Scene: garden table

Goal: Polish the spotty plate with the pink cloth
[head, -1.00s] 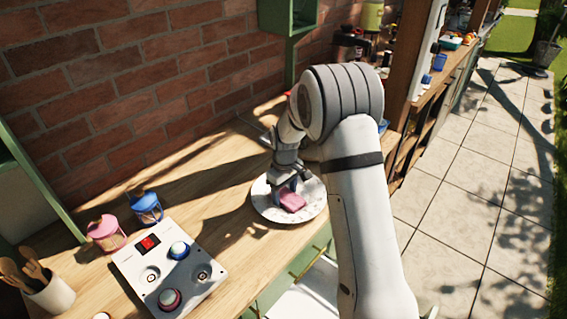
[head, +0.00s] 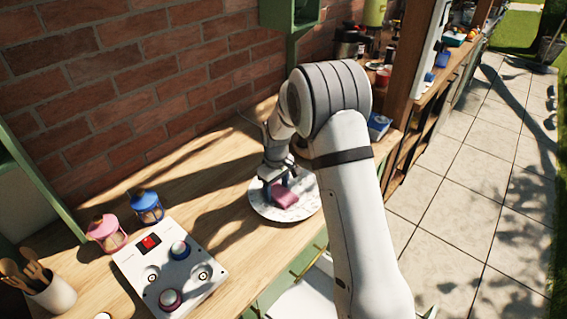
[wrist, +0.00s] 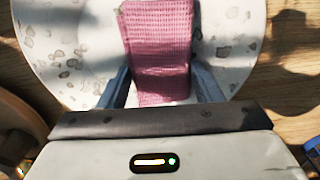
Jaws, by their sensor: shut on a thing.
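The spotty plate (head: 257,208) is white with grey-brown spots and lies on the wooden table; it also fills much of the wrist view (wrist: 85,50). The pink cloth (head: 285,197) is a folded, waffle-textured pad on the plate. In the wrist view the cloth (wrist: 160,50) sits between the two blue-grey fingers of my gripper (wrist: 163,88). My gripper is shut on the cloth and holds it over the plate's middle. Spots show on both sides of the cloth. Whether it presses on the plate is hard to tell.
A white control box (head: 172,272) with knobs stands left of the plate. A blue lantern (head: 147,207), a pink lantern (head: 107,233) and a pot of wooden utensils (head: 48,290) stand further left. The brick wall (head: 150,80) closes the back. Bare table (head: 215,212) lies left of the plate.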

